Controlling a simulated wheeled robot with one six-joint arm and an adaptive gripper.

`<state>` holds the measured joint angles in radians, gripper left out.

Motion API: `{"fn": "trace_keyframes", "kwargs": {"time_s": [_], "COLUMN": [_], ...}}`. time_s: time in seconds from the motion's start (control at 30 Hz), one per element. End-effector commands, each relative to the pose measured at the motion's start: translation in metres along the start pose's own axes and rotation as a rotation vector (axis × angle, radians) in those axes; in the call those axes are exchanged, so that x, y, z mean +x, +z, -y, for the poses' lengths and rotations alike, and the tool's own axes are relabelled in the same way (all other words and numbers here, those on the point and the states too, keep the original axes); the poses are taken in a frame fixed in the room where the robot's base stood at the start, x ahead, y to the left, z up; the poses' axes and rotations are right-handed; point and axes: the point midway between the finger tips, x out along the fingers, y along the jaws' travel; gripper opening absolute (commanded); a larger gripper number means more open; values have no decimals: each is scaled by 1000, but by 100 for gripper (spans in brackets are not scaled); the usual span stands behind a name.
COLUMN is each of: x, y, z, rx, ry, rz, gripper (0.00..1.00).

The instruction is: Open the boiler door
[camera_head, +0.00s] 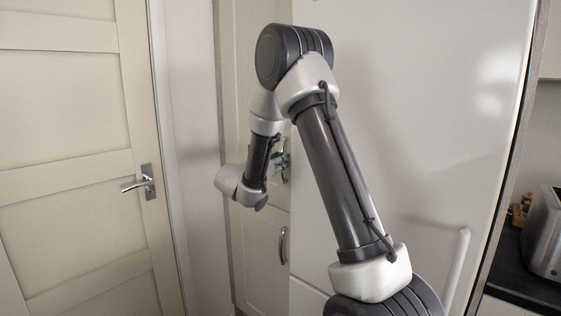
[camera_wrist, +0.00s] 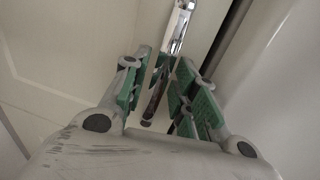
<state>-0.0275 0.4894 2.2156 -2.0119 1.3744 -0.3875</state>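The boiler door is not labelled. The cream cupboard door (camera_head: 263,60) behind my arm, left of the large white panel, carries a chrome bar handle that my gripper (camera_head: 281,162) is at. In the wrist view the chrome handle (camera_wrist: 181,28) runs down between the green-padded fingers of my gripper (camera_wrist: 162,75). The fingers look open, one on each side of the bar, with a narrow gap visible. Whether a pad touches the bar is hard to tell. The cream door face (camera_wrist: 80,40) looks closed. In the head view my arm hides part of the door.
A lower cupboard door (camera_head: 262,262) has its own chrome handle (camera_head: 282,245). A large white panel (camera_head: 420,110) stands close on the right. A cream room door (camera_head: 75,160) with a lever handle is at left. A toaster (camera_head: 545,235) sits on the dark worktop at far right.

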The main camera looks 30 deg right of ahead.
Motion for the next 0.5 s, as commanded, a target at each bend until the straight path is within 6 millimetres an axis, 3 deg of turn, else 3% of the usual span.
{"fn": "trace_keyframes", "kwargs": {"time_s": [0.13,0.4,0.43,0.5], "x": [13,16,16,16], "y": [0,0,0,0], "z": [0,0,0,0], "rx": [0,0,1,1], "ry": [-2,-1,-1,-1], "rz": [0,0,0,0], "gripper": [28,28,26,14]}}
